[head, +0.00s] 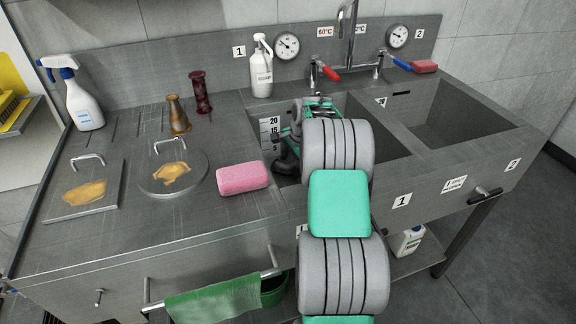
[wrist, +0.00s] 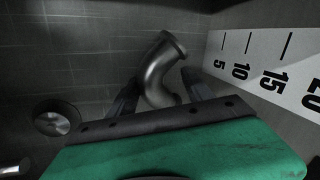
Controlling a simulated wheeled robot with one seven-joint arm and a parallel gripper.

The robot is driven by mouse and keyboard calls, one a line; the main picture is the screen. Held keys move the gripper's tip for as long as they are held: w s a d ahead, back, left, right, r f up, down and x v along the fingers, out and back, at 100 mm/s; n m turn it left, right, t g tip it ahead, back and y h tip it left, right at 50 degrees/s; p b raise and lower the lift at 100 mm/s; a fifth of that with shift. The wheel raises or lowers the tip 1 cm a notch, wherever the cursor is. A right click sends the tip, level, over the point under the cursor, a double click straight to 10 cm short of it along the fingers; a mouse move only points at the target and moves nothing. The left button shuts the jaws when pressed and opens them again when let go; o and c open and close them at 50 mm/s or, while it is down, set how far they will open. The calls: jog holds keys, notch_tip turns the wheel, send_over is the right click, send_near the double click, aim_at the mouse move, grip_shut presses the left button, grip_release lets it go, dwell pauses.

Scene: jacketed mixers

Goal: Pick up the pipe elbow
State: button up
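The pipe elbow (wrist: 156,72) is a dark grey metal bend with a flared rim, seen in the wrist view inside the left sink basin (head: 388,145). My gripper (wrist: 160,78) is open, with one dark finger on each side of the elbow's lower part. The elbow's near end is partly hidden behind the gripper body. I cannot tell whether either finger touches it. In the head view my arm reaches down into the left basin, and I cannot make out the elbow clearly there.
A depth scale (wrist: 268,70) is on the basin wall close to the right finger. A round drain (wrist: 57,119) lies at left. On the counter are a pink sponge (head: 243,179), a brown vessel (head: 179,115) and a soap bottle (head: 261,72). A tap (head: 348,35) stands behind the basins.

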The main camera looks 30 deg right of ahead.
grip_shut()
dwell(0.4)
